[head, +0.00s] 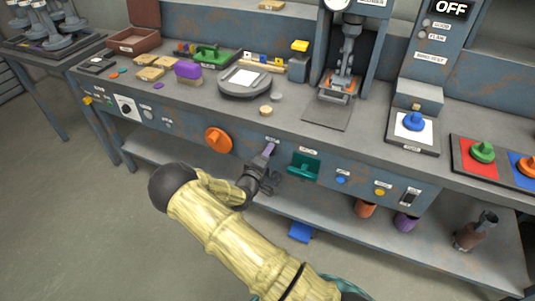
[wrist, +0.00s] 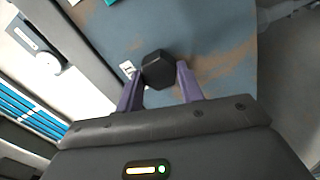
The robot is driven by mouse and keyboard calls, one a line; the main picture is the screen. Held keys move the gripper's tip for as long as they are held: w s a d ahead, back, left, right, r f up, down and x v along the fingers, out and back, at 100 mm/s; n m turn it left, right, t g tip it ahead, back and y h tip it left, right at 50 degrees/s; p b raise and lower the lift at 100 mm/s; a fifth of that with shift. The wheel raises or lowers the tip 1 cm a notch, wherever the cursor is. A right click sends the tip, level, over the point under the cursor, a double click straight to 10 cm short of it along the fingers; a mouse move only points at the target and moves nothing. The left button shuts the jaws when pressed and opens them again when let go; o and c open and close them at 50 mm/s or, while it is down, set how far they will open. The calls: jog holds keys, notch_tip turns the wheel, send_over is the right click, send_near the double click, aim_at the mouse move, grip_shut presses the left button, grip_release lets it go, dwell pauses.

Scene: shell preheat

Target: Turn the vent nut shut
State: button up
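The vent nut (wrist: 157,70) is a dark, six-sided nut on the blue-grey, rust-marked panel in the wrist view. In the head view my gripper (head: 266,158) is at the bench's front panel, between an orange round knob and a teal part. The nut is hidden there behind my gripper.
The orange knob (head: 218,140) is left of my gripper and the teal part (head: 304,165) close on its right. Blue (head: 341,180) and yellow (head: 379,191) buttons are farther right. The bench top overhangs above; a lower shelf (head: 385,240) lies below.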

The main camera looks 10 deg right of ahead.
jog(key=o, duration=0.4)
jog(key=shift+a, duration=0.1)
jog(key=v, duration=1.7)
jog(key=shift+s+p, duration=0.2)
jog(key=shift+p, duration=0.15)
